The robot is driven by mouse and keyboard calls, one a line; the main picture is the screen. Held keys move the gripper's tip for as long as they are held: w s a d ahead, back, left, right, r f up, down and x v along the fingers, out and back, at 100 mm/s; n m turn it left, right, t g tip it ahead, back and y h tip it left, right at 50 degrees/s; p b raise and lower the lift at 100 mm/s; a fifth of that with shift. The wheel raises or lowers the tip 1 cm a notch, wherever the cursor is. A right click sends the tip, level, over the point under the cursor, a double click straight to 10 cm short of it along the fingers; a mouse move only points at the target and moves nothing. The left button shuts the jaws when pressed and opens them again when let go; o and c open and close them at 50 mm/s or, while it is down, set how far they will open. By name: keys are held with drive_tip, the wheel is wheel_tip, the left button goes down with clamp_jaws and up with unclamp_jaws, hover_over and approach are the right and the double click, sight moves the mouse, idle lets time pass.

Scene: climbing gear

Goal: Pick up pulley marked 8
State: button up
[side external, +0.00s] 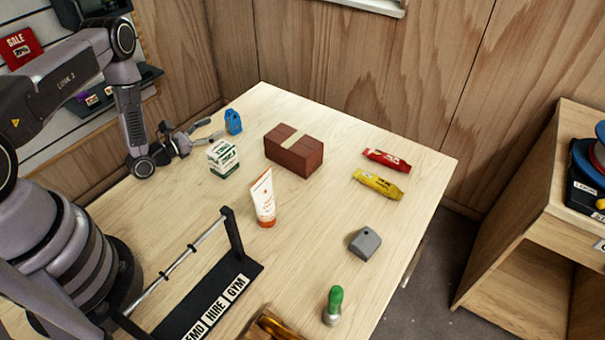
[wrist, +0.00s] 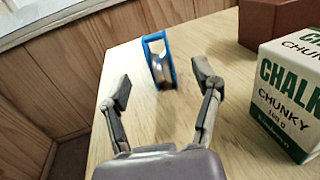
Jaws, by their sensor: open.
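A blue pulley (side external: 234,121) with a metal wheel stands on the table near its far left edge. In the wrist view the pulley (wrist: 159,62) stands upright ahead of my gripper, between the lines of the two fingers. I cannot read a number on it. My gripper (side external: 213,131) is open and empty, just left of the pulley and not around it. In the wrist view my gripper (wrist: 163,87) shows both fingers spread, with bare table between them.
A white and green chalk box (side external: 224,158) stands close to my gripper, on the right in the wrist view (wrist: 290,95). A brown brick block (side external: 294,150) lies behind it.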

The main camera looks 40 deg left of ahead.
sight(227, 119)
drive_tip(key=x, duration=0.6)
drive_tip(key=shift+w+r, duration=0.15)
drive_tip(key=shift+w, duration=0.25)
clamp_jaws()
